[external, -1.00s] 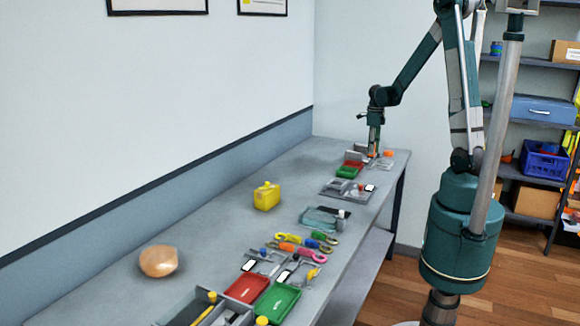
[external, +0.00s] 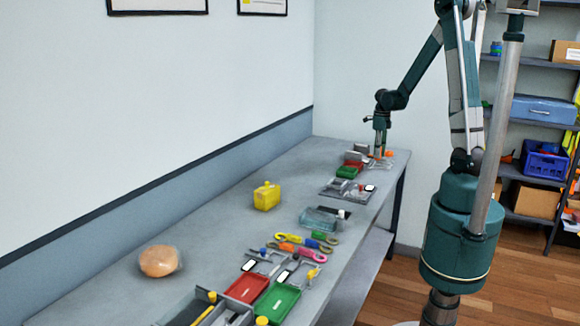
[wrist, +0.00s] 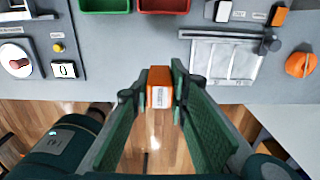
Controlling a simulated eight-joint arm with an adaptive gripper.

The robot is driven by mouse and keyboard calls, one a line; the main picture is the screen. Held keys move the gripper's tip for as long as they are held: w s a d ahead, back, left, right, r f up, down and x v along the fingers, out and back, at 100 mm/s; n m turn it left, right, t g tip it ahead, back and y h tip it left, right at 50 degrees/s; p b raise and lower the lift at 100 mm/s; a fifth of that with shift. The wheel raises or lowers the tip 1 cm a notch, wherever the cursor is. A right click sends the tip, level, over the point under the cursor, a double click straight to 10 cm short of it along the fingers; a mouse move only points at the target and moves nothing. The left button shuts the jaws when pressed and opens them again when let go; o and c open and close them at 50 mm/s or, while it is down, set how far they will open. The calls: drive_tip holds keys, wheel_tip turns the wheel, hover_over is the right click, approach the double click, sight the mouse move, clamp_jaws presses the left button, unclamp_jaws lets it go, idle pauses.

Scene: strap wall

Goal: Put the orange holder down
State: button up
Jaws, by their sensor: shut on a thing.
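The orange holder (wrist: 160,87), a small block with a white label on its face, is between the fingertips of my gripper (wrist: 159,90) in the wrist view. My gripper is shut on it. In that view it appears over the edge of the grey bench (wrist: 110,80), with wooden floor behind its lower part; its height above the bench is hard to tell. In the external view my gripper (external: 379,152) points down at the far end of the bench, and the holder is too small to make out there.
A clear frame-like fixture (wrist: 225,60) lies right of the holder, with an orange round part (wrist: 299,65) farther right. Green (wrist: 105,4) and red (wrist: 163,5) trays are at the top. A panel with a red button (wrist: 16,62) is left. Bare bench lies between them.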

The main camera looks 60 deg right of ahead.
drive_tip(key=shift+f, duration=2.1)
drive_tip(key=shift+f+b, duration=0.3)
drive_tip(key=shift+f, duration=1.75)
drive_tip(key=shift+f, duration=0.2)
drive_tip(key=o, duration=0.9)
drive_tip(key=shift+o, duration=0.2)
drive_tip(key=shift+r, duration=0.25)
drive_tip(key=shift+r+p, duration=0.45)
drive_tip(key=shift+r, duration=5.5)
